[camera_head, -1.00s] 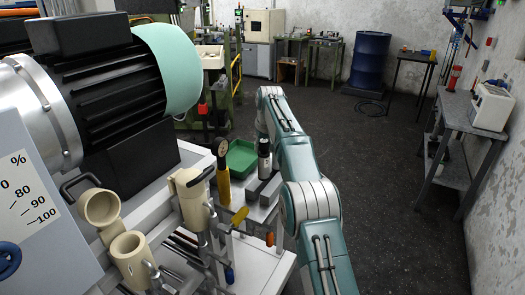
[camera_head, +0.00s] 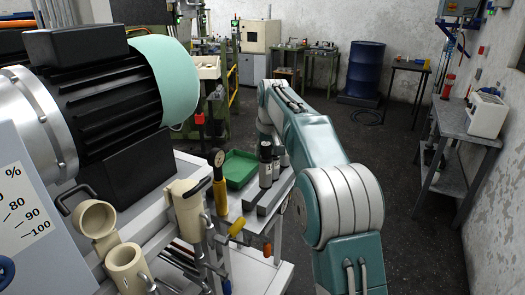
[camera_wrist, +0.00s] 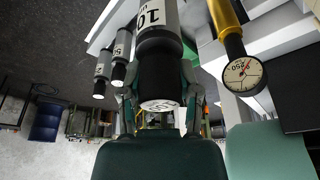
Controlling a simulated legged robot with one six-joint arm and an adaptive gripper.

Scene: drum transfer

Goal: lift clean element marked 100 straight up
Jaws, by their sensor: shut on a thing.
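The element marked 100 (camera_wrist: 158,45) is a dark cylinder with a white label band. In the head view the gripper is not clearly visible. Two slimmer cylinders with white labels (camera_wrist: 103,62) (camera_wrist: 123,57) stand apart to the left in the wrist view.
A gauge with a yellow handle (camera_wrist: 241,72) is close on the right in the wrist view. In the head view, a green tray (camera_head: 240,168), beige cup holders (camera_head: 186,210) and a large motor (camera_head: 100,95) crowd the bench. Open floor lies right of my arm.

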